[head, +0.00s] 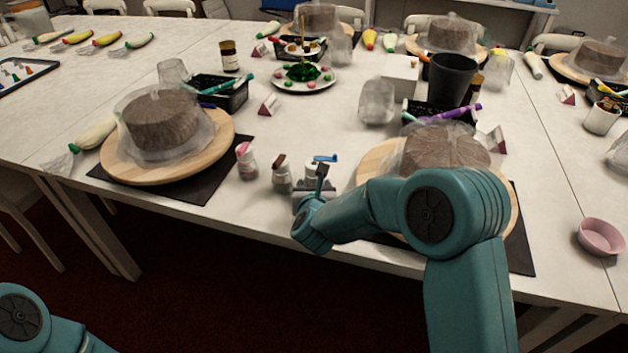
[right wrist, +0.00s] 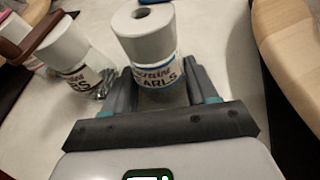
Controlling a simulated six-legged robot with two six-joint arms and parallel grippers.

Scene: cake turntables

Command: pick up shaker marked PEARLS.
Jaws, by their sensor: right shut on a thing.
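The shaker marked PEARLS (right wrist: 153,47) stands between the fingers of my right gripper (right wrist: 165,90) in the right wrist view. It is white and round with a hole in its top, and a label with dark letters; the fingers cover its lower part. In the head view the shaker (head: 312,168) is partly hidden by my right gripper (head: 316,185), which is shut on it at the front of the table. I cannot tell whether its base touches the table. My left gripper is out of view; only part of my left arm shows.
Wrapped cakes stand on wooden turntables at left (head: 216,150) and right (head: 372,165). A pink bowl (head: 600,238) is at far right.

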